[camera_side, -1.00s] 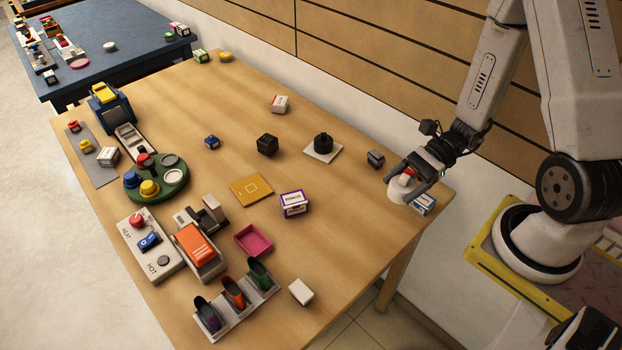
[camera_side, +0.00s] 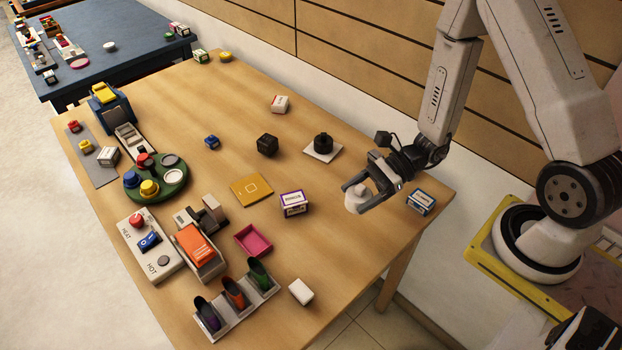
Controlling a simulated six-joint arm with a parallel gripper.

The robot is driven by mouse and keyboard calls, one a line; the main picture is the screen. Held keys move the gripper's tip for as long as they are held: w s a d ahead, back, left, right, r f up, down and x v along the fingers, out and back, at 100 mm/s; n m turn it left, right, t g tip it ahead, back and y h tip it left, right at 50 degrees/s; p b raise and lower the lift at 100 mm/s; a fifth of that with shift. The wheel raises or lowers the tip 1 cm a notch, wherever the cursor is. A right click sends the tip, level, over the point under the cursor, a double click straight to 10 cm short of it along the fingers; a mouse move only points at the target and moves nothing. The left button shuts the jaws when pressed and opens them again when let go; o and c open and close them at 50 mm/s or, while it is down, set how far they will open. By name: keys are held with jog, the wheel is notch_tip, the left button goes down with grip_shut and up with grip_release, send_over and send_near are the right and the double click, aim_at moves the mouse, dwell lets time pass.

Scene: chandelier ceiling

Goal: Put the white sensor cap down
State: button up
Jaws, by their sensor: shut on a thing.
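My gripper (camera_side: 362,190) is over the right part of the wooden table (camera_side: 330,245). It is shut on the white sensor cap (camera_side: 356,201), a small rounded white piece. The jaws partly cover the cap. I cannot tell whether the cap's underside touches the table or hangs just above it.
A blue-and-white box (camera_side: 420,201) stands right of my gripper. A purple-and-white box (camera_side: 294,203) stands to its left, and a black knob on a white plate (camera_side: 322,149) behind. A white block (camera_side: 301,291) lies near the front edge. Bare table lies in front of the cap.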

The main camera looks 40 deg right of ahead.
jog(key=m+t, duration=0.1)
send_over(323, 244)
notch_tip(323, 244, down, 3)
jog(key=shift+r+h, duration=0.15)
jog(key=shift+h, duration=0.25)
jog(key=shift+f, duration=2.25)
jog(key=shift+f, duration=1.75)
jog(key=shift+f, duration=0.1)
jog(key=o, duration=1.1)
